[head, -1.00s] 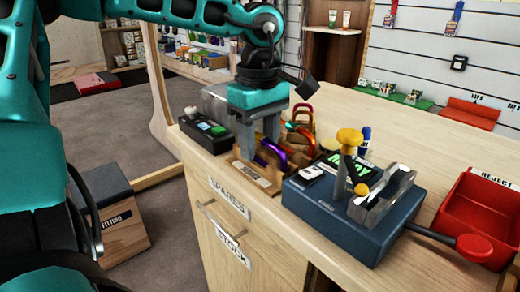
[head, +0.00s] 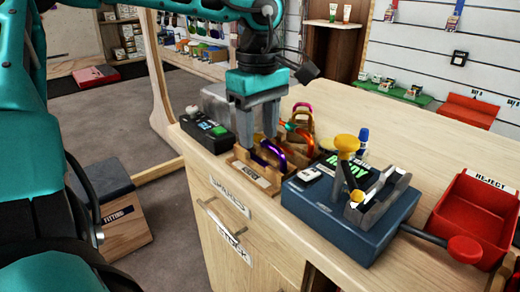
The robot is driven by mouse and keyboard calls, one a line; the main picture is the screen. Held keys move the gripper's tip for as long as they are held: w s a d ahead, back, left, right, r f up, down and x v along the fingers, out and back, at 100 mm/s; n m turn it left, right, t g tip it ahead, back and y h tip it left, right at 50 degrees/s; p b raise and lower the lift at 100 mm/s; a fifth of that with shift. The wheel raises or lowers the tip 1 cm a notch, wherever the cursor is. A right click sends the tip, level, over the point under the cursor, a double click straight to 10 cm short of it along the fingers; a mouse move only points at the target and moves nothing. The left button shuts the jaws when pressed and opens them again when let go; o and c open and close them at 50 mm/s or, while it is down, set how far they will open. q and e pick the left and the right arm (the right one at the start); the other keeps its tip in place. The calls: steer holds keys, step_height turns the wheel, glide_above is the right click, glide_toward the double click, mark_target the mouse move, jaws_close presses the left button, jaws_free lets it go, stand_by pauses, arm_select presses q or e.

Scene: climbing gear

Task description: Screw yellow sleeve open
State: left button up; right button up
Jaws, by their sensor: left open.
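My left gripper (head: 257,140) is open, pointing down over the wooden rack (head: 262,181) on the bench. A purple-blue carabiner (head: 275,158) stands in the rack, close beside the fingers; I cannot tell whether they touch it. A pink-orange carabiner (head: 303,112) stands farther back. No yellow sleeve can be made out on either carabiner. A yellow knob (head: 347,143) stands on a dark blue device (head: 335,222), with a smaller yellow ball (head: 357,195) below it, beside a grey cradle (head: 382,202). My right gripper is not in view.
A red reject bin (head: 478,215) stands at the right, near the device's red-knobbed lever (head: 465,249). A dark box with a green button (head: 210,130) is left of the rack. A blue-capped bottle (head: 363,140) stands behind the device. The bench is clear at the back right.

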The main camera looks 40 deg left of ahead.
arm_select(q)
steer(key=shift+s, duration=0.7)
steer(key=shift+f, duration=0.2)
steer(key=shift+a+f+b, duration=0.1)
steer(key=shift+f+b, duration=1.1)
steer(key=shift+f, duration=0.1)
steer(key=shift+w, duration=0.7)
steer(key=shift+r, duration=0.1)
